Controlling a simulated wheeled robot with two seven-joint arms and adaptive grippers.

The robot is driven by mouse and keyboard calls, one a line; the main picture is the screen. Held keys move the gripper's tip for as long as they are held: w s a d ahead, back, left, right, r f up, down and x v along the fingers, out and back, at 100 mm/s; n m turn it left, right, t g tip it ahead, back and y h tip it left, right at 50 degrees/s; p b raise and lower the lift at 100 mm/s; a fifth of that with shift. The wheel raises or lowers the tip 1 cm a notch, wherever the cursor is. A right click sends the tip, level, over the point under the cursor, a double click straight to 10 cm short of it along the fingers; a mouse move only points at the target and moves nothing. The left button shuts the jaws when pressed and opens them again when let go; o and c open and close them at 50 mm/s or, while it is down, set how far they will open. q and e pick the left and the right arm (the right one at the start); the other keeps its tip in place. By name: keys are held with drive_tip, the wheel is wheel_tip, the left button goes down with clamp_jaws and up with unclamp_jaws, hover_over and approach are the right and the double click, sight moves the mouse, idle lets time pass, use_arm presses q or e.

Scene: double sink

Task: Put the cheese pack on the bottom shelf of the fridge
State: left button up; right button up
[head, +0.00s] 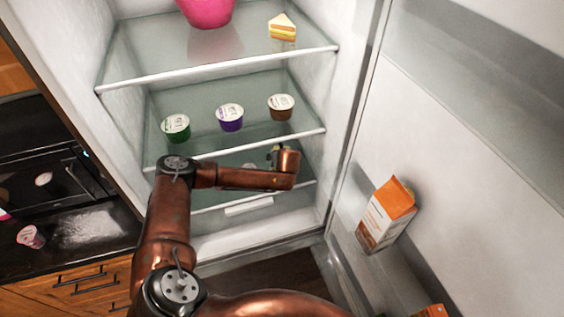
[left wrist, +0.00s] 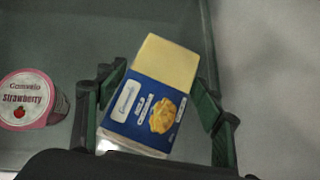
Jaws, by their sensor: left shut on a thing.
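The cheese pack (left wrist: 152,98), yellow with a blue label, lies between the fingers of my left gripper (left wrist: 155,110) in the left wrist view. The gripper is shut on it. In the head view my left arm reaches into the open fridge at the height of the lowest visible shelf (head: 210,205), below the shelf with the cups. The gripper there is mostly hidden behind my wrist, and the pack cannot be made out. The wrist view shows a glass shelf (left wrist: 60,30) under the pack; whether the pack touches it I cannot tell. My right gripper is out of view.
A strawberry cup (left wrist: 28,100) stands left of the gripper. The middle shelf holds green (head: 176,127), purple (head: 230,117) and brown (head: 281,107) cups. A pink bowl (head: 206,10) and cake slice (head: 282,27) are above. The open door holds an orange carton (head: 386,214).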

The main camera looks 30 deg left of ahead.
use_arm(q)
drive_tip(key=shift+w+f, duration=0.15)
drive_tip(key=shift+f, duration=1.6)
drive_tip(key=o, duration=1.6)
drive_tip(key=shift+o, duration=0.2)
drive_tip(key=shift+p+v, duration=0.4)
drive_tip(key=shift+v, duration=3.45)
